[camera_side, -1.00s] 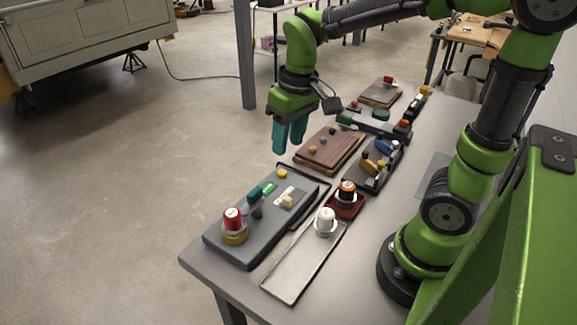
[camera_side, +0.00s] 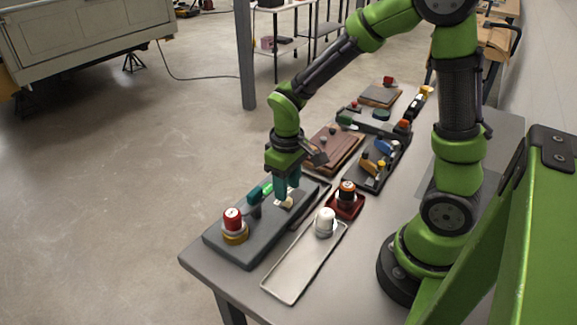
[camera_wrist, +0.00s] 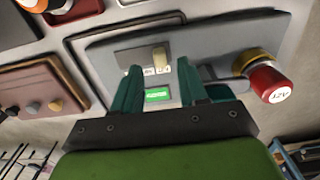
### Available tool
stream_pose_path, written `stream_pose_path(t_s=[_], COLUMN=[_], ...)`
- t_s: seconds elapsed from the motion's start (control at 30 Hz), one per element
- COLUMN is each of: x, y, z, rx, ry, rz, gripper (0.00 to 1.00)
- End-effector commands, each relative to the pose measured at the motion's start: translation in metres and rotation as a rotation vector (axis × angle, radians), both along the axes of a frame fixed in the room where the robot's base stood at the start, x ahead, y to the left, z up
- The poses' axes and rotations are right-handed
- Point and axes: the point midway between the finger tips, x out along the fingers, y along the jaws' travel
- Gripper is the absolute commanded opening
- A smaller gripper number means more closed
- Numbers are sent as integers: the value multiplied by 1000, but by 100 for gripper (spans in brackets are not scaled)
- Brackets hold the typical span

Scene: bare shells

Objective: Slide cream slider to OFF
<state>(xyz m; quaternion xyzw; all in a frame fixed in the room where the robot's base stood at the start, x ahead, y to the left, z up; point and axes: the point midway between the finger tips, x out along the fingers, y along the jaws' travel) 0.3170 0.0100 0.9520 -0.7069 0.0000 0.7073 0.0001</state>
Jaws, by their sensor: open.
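The cream slider (camera_side: 284,204) is a small block on a pale plate on the dark grey panel (camera_side: 248,249). In the wrist view the cream slider (camera_wrist: 160,57) stands at the right part of its plate (camera_wrist: 128,58), just beyond the gap between my fingertips. The small lettering on the plate is too small to read surely. My gripper (camera_side: 287,193) has teal fingers pointing down, low over the slider. In the wrist view my gripper (camera_wrist: 158,68) is open, with one finger on each side of the slider's line. Whether a finger touches it, I cannot tell.
A red button (camera_side: 233,219) on a yellow base and a green-teal lever (camera_side: 256,193) share the panel. A green label (camera_wrist: 157,95) lies near the slider. A white knob (camera_side: 325,222) and an orange-black knob (camera_side: 347,190) stand to the right. Other panels lie behind.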

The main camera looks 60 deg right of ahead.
Motion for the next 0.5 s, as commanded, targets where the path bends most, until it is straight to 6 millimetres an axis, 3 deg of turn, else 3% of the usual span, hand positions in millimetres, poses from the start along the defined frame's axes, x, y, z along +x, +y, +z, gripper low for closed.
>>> stream_pose_path(t_s=[0.2,0.5], x=[0,0], y=[0,0], z=[-26,-32], rx=[0,0], ry=[2,-1], rz=[0,0], gripper=[43,43])
